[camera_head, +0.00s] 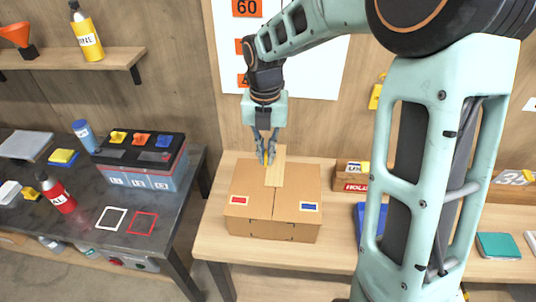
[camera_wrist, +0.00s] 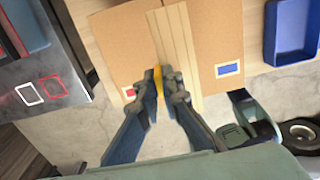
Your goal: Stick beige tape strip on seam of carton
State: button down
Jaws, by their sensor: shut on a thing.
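The brown cardboard carton (camera_head: 240,190) stands closed on the light wooden table, with its seam running front to back along the middle of its top. It also shows in the wrist view (camera_wrist: 115,40). The beige tape strip (camera_head: 277,172) runs roughly along the seam line over the rear part of the top; in the wrist view (camera_wrist: 180,50) it looks long and straight. My gripper (camera_head: 265,160) is shut at the strip's left side, with a yellow piece (camera_wrist: 158,80) between its fingertips. I cannot tell whether the strip touches the carton. The front seam shows bare in the head view.
A red label (camera_head: 239,200) and a blue label (camera_head: 309,206) mark the carton's front corners. A small open box (camera_head: 350,181) and a blue tray (camera_wrist: 291,32) stand to its right. A dark bench (camera_head: 85,215) with bottles and a battery stands left.

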jog(key=shift+p, duration=0.35)
jog(key=shift+f+b, duration=2.25)
jog(key=shift+f, duration=1.65)
jog(key=shift+f, duration=0.65)
jog(key=c, duration=2)
grip_release()
jog(key=shift+c, duration=0.2)
jog(key=shift+o, duration=0.5)
jog(key=o, duration=0.4)
